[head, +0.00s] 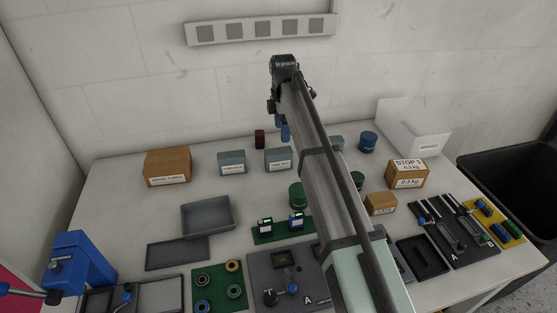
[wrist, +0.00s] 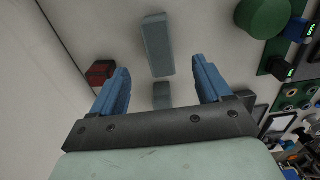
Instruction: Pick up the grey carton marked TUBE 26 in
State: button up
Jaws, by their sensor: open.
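Two grey cartons with white labels stand side by side toward the back of the table in the head view, a left one (head: 232,157) and a middle one (head: 278,154). A third grey one (head: 337,142) is partly hidden behind my arm. The labels are too small to read surely, so I cannot tell which is TUBE 26 in. My gripper (head: 284,131) is open and empty, above the back of the table. In the wrist view, its blue fingers (wrist: 161,85) are spread apart, with one grey carton (wrist: 158,46) beyond them and another (wrist: 162,94) partly hidden by the gripper's bar.
A brown box (head: 168,166) stands left, a labelled brown box (head: 407,174) right. A green cylinder (head: 297,195) and a green charger board (head: 283,232) are in front. The table left of the grey tray (head: 208,214) is clear.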

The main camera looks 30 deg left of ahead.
aim_at(282, 151)
notch_tip(282, 151, down, 8)
jog(key=shift+f, duration=0.2)
jog(key=shift+s+a+f, duration=0.1)
jog(key=shift+a+f, duration=0.05)
jog(key=shift+f, duration=0.7)
jog(key=shift+s+a+f, duration=0.15)
jog(key=shift+a+f, duration=0.05)
jog(key=shift+f, duration=0.7)
jog(key=shift+s+a+f, duration=0.1)
jog(key=shift+a+f, duration=0.05)
jog(key=shift+f, duration=0.7)
jog(key=shift+c, duration=0.3)
jog(key=c, duration=1.1)
